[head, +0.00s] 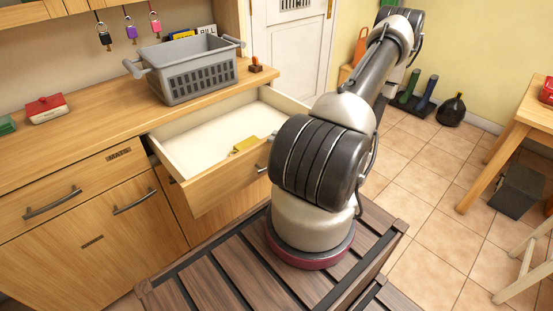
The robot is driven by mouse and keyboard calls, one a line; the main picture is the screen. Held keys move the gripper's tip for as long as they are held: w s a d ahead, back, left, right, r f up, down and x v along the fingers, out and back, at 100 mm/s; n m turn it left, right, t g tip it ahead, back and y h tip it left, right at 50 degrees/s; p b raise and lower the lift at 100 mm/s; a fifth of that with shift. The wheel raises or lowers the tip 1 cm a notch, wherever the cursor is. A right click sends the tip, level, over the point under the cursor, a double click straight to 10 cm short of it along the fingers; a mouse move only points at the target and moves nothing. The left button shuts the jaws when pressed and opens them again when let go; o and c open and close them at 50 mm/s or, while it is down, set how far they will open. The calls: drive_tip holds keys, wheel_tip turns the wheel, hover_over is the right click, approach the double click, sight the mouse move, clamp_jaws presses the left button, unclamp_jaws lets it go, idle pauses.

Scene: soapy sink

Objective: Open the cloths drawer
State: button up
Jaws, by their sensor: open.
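One drawer (222,188) under the wooden counter is pulled well out in the head view. Its inside is pale, and a yellow item (245,145) lies in it. Part of its dark handle (262,168) shows at the front, beside my arm. I see no readable label on this drawer, so I cannot tell by name whether it is the cloths drawer. My arm rises in front of the drawer's right part and hides it. My gripper is not visible in this view.
A shut drawer (75,186) with a small label is to the left, above a cupboard door (95,245). A wooden table (535,110) is at the right. Tiled floor (430,200) lies open between.

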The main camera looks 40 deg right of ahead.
drive_tip(key=o, duration=0.4)
drive_tip(key=r, duration=0.5)
drive_tip(key=shift+w+d, duration=0.2)
drive_tip(key=f, duration=0.1)
drive_tip(key=f+g, duration=0.1)
drive_tip(key=s+f+g, duration=0.1)
drive_tip(key=f, duration=0.1)
drive_tip(key=shift+a, duration=0.3)
drive_tip(key=shift+v, duration=1)
drive_tip(key=shift+c, duration=0.8)
drive_tip(key=shift+s+d+f+h, duration=0.1)
drive_tip(key=shift+s+d+h, duration=0.1)
drive_tip(key=shift+s, duration=0.3)
drive_tip(key=shift+s+d+f+h, duration=0.1)
drive_tip(key=shift+s+d, duration=0.1)
drive_tip(key=shift+s, duration=0.3)
drive_tip(key=shift+c, duration=1.1)
drive_tip(key=v, duration=0.3)
drive_tip(key=shift+f, duration=0.2)
drive_tip(key=c, duration=0.7)
drive_tip(key=shift+o, duration=0.2)
drive_tip(key=shift+s+d, duration=0.15)
drive_tip(key=shift+s, duration=0.4)
drive_tip(key=shift+s+d, duration=0.15)
drive_tip(key=shift+s, duration=0.4)
